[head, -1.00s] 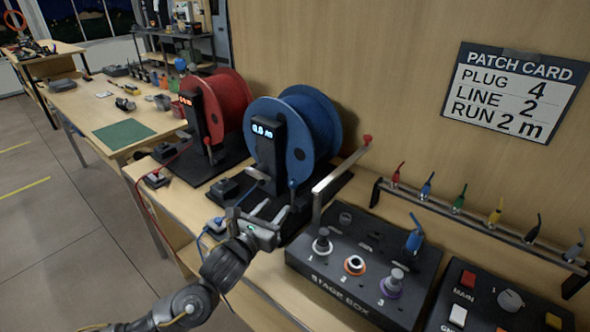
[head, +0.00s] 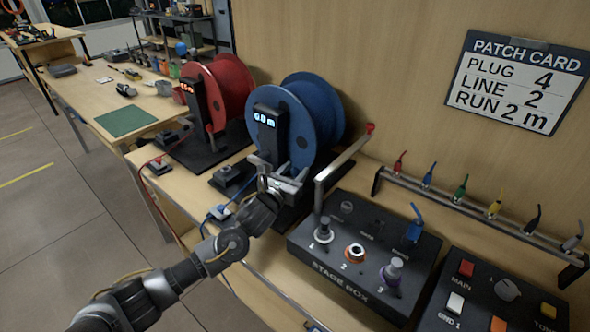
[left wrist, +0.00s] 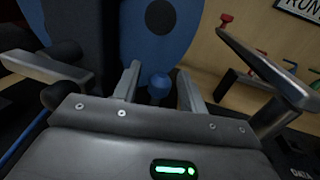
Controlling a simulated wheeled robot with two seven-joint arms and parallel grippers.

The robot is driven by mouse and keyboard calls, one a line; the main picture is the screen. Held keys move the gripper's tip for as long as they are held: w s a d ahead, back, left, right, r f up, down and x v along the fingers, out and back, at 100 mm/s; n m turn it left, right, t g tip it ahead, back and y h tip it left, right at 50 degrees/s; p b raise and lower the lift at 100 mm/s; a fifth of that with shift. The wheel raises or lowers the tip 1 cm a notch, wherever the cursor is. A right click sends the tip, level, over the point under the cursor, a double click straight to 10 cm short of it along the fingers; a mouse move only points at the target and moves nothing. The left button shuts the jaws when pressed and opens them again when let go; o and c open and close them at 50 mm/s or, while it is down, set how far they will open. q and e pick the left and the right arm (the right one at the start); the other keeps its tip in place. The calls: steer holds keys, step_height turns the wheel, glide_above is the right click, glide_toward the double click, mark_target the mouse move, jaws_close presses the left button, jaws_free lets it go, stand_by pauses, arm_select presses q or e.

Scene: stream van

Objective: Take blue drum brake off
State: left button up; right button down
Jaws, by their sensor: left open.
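The blue drum (head: 300,125) stands upright on a dark base, with a black display post (head: 268,140) at its front. In the left wrist view the drum's blue flange (left wrist: 165,40) fills the upper middle. A small blue knob (left wrist: 159,84), which looks like the brake, shows low on the flange. My left gripper (head: 285,172) is open at the front of the drum. In the left wrist view its two inner fingers (left wrist: 158,88) stand either side of the knob. I cannot tell whether they touch it. The gripper hides the knob in the head view. My right gripper is not in view.
A red drum (head: 232,90) stands behind left. A crank arm with a red knob (head: 370,128) reaches out right of the blue drum. The stage box (head: 340,268) lies front right, and a rack of coloured plugs (head: 470,207) runs along the wall.

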arm_select(q)
steer(key=shift+w+d, duration=0.1)
steer(key=shift+w, duration=0.15)
jaws_close()
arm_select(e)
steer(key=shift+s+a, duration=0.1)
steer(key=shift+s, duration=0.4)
arm_select(q)
steer(key=d+m, duration=0.1)
steer(key=s+d+m+b, duration=0.1)
steer(key=shift+s+f+m, duration=0.2)
steer(key=shift+s+m, duration=0.05)
steer(key=shift+m, duration=0.15)
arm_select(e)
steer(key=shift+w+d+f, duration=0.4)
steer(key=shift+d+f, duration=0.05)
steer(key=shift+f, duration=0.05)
